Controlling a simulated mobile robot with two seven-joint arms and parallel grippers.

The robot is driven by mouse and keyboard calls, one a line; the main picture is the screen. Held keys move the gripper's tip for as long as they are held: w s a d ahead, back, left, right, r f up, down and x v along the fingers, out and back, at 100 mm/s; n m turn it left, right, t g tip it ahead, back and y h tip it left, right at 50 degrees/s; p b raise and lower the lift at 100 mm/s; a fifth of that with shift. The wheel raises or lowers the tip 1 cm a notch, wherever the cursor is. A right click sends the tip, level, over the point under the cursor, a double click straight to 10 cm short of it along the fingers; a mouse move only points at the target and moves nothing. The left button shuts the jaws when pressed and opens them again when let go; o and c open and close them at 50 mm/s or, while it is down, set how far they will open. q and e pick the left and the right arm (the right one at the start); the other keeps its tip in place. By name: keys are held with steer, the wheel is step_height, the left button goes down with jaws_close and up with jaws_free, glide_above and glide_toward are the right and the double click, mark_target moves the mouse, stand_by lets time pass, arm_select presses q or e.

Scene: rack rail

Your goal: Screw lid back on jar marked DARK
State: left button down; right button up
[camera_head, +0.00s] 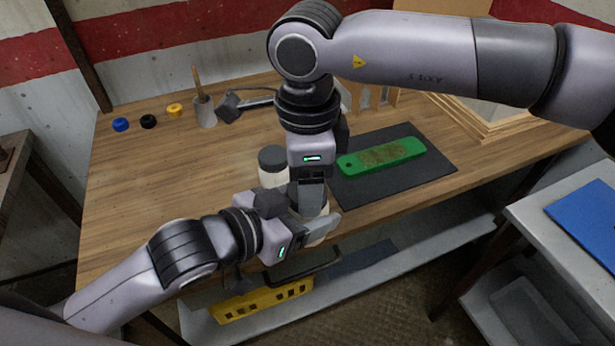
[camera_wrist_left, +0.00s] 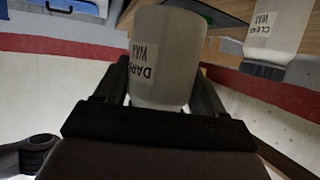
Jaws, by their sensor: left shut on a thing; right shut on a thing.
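The jar marked DARK WAX (camera_wrist_left: 168,55) fills the middle of the left wrist view, upside down there, between my left gripper's fingers. Its pale lower part (camera_head: 318,238) shows in the head view below the grippers, at the table's front edge. My left gripper (camera_head: 322,222) comes in from the left and is shut around the jar. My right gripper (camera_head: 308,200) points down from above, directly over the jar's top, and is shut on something. The lid and the jar's mouth are hidden by the fingers, so I cannot see how the lid sits.
The CLEAR WAX jar (camera_wrist_left: 282,30), dark-lidded (camera_head: 272,158), stands close behind the grippers. A green board (camera_head: 380,157) lies on a dark mat (camera_head: 437,167) to the right. A cup (camera_head: 205,113) and small blue, black and yellow items stand back left. The table's left part is clear.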

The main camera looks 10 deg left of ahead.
steer(key=shift+m, duration=0.4)
steer(key=o, duration=1.2)
steer(key=shift+c, duration=0.2)
steer(key=shift+r, duration=2.3)
steer(key=shift+c, duration=0.5)
